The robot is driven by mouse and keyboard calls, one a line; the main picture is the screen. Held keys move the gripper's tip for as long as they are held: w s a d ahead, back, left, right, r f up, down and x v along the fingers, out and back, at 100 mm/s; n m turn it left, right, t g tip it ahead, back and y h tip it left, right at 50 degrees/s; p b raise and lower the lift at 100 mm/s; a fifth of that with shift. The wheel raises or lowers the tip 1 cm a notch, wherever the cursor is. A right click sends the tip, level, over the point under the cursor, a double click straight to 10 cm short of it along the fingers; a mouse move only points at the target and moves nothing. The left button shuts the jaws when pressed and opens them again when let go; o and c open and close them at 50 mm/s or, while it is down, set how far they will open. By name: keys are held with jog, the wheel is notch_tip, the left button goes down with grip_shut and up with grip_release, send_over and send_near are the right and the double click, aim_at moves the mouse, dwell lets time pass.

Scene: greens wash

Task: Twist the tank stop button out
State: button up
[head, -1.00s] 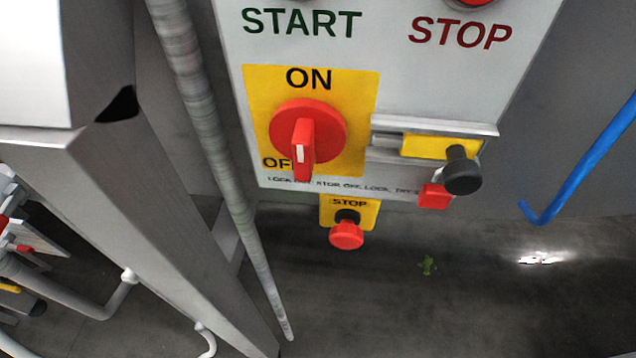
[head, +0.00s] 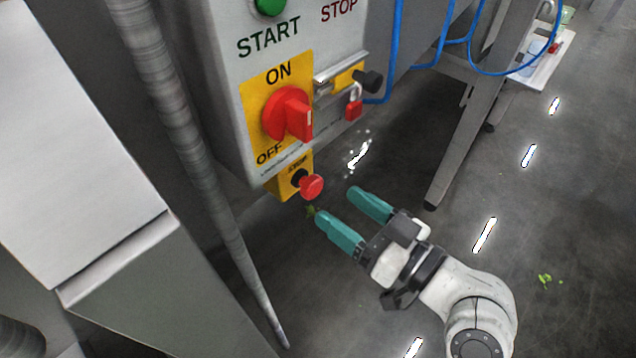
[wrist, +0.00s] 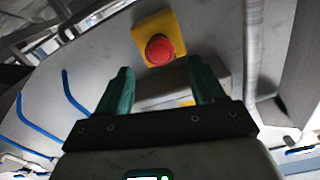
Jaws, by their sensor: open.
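The tank stop button (head: 312,187) is a red mushroom head on a yellow box (head: 285,184) below the grey control panel. In the wrist view the red button (wrist: 160,50) sits on its yellow plate (wrist: 152,27), beyond and between the fingertips. My gripper (head: 336,204) has two teal fingers, open and empty, just right of and below the button in the head view. It also shows in the wrist view (wrist: 158,78). The fingers appear apart from the button; the exact gap is hard to tell.
The panel (head: 222,90) carries a red ON/OFF rotary switch (head: 288,114), a green start button (head: 270,6) and a red padlock (head: 353,108). A grey pipe (head: 200,150) runs left of the panel. Blue hoses (head: 395,50) hang at the right. The floor at right is mostly clear.

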aim_at(318, 190)
jog(key=p+x, duration=0.1)
jog(key=x, duration=0.5)
jog(key=c, duration=1)
